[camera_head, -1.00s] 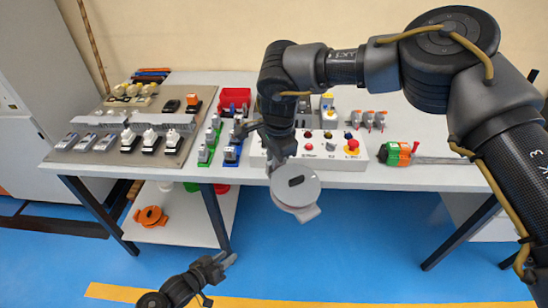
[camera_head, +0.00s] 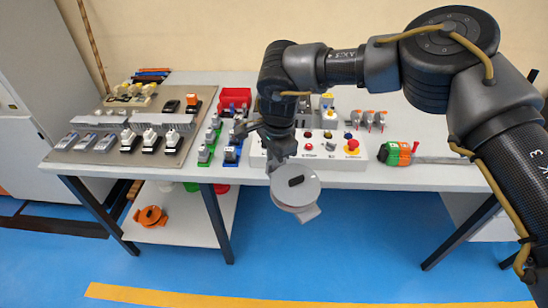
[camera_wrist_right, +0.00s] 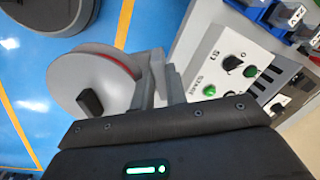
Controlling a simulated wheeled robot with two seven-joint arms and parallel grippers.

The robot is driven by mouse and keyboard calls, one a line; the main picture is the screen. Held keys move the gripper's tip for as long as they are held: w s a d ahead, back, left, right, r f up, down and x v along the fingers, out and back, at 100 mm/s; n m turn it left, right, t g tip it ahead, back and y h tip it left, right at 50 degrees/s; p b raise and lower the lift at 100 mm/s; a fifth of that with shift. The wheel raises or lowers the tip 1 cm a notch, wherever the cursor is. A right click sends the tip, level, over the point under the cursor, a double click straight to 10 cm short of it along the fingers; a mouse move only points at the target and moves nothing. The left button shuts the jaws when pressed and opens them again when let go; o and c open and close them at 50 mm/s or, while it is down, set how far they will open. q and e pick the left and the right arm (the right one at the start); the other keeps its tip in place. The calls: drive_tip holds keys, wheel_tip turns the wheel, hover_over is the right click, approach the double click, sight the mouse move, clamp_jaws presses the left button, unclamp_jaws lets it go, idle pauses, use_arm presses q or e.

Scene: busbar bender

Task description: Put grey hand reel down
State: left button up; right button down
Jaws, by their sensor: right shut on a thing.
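The grey hand reel (camera_head: 296,187) is a round light-grey disc with a dark knob at its centre. My right gripper (camera_head: 283,162) is shut on it and holds it in the air in front of the table's front edge, above the blue floor. In the right wrist view the reel (camera_wrist_right: 95,85) shows a reddish rim and a black knob, beside the jaws of my right gripper (camera_wrist_right: 155,85). The exact grip contact is partly hidden. My left gripper is not in view.
The white table (camera_head: 330,182) carries a control box (camera_head: 340,160), a green and orange tool (camera_head: 397,154), a red bin (camera_head: 234,98) and a metal board (camera_head: 75,152) with several switches. An orange reel (camera_head: 150,217) sits on the lower shelf (camera_head: 190,233). Table space right of the control box is partly clear.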

drive_tip(key=s+d+f, duration=0.4)
drive_tip(key=d+f, duration=0.6)
drive_tip(key=d, duration=0.4)
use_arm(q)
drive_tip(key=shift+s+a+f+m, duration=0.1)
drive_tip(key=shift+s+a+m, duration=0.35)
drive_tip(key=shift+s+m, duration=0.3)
use_arm(e)
drive_tip(key=s+d+f, duration=0.6)
drive_tip(key=s+d, duration=0.6)
drive_tip(key=shift+s+d+f, duration=0.2)
drive_tip(key=shift+s, duration=0.2)
